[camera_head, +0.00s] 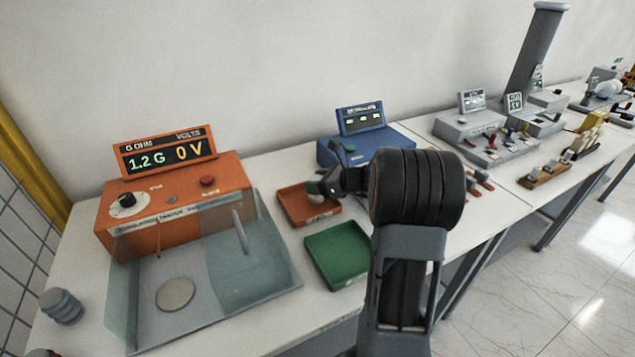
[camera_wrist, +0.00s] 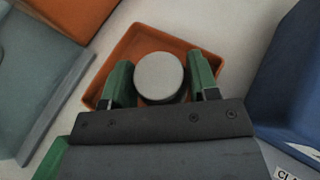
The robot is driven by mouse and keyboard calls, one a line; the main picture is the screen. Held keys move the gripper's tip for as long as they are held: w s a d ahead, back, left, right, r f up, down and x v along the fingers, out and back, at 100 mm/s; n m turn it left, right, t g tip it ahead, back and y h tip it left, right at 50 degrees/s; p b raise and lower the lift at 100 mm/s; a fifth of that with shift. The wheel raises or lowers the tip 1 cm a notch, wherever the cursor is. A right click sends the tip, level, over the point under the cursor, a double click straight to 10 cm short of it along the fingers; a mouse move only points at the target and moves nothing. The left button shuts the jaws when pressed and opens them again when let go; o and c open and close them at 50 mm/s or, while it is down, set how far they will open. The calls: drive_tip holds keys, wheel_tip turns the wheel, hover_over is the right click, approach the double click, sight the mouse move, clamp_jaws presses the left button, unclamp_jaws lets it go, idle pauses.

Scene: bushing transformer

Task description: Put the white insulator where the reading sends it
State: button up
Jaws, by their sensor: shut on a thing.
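The white insulator (camera_wrist: 160,77) shows as a pale round disc from above in the wrist view, between the two green fingers of my gripper (camera_wrist: 161,82). My gripper is shut on it. In the head view my gripper (camera_head: 316,188) is over the orange-red tray (camera_head: 291,217), with a little of the insulator (camera_head: 316,199) showing below it. I cannot tell whether the insulator touches the tray floor. The orange insulation tester (camera_head: 170,210) reads "1.2 G" under G OHM and "0 V" under VOLTS. The green tray (camera_head: 347,281) is empty, in front of the orange-red tray.
A clear guard box (camera_head: 240,290) with a round metal plate (camera_head: 175,294) stands before the tester. A blue device (camera_head: 365,143) is behind the trays. Grey instruments (camera_head: 470,125) fill the bench to the right.

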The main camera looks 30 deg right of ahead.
drive_tip(key=shift+f, duration=0.2)
drive_tip(key=o, duration=1.1)
drive_tip(key=shift+o, duration=0.2)
drive_tip(key=shift+r, duration=0.1)
drive_tip(key=shift+r, duration=0.2)
drive_tip(key=v, duration=1.2)
